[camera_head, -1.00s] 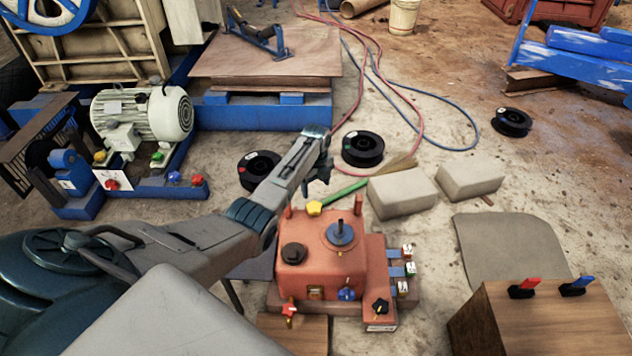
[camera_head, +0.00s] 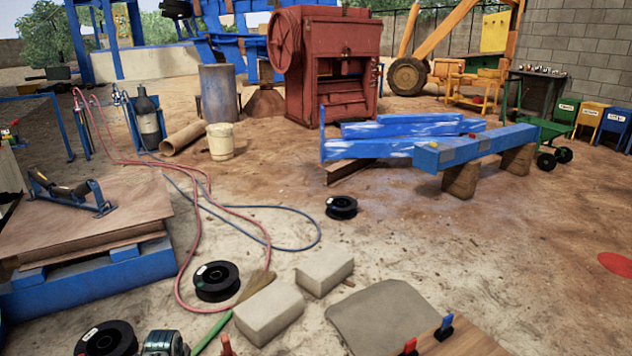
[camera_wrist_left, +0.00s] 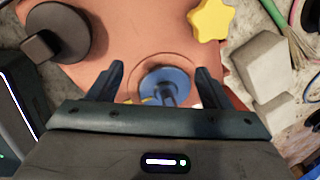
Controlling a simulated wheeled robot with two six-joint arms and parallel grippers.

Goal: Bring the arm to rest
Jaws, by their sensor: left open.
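My left gripper (camera_wrist_left: 160,78) shows in the left wrist view with its two dark fingers apart and nothing held. It is over the orange-red machine housing (camera_wrist_left: 120,40). A round blue knob (camera_wrist_left: 165,84) shows between the fingers; I cannot tell whether they touch it. A black knob (camera_wrist_left: 60,32) is at the upper left and a yellow star knob (camera_wrist_left: 210,18) at the upper right. In the head view only a small part of my left arm shows at the bottom edge, and its gripper is out of the picture. My right gripper is in neither view.
Two grey blocks (camera_head: 270,312) and black spools (camera_head: 216,281) lie on the floor. Red and blue hoses (camera_head: 265,213) run across it. A red jaw crusher (camera_head: 335,60) and blue beams (camera_head: 470,146) stand farther back. Open ground lies at the right.

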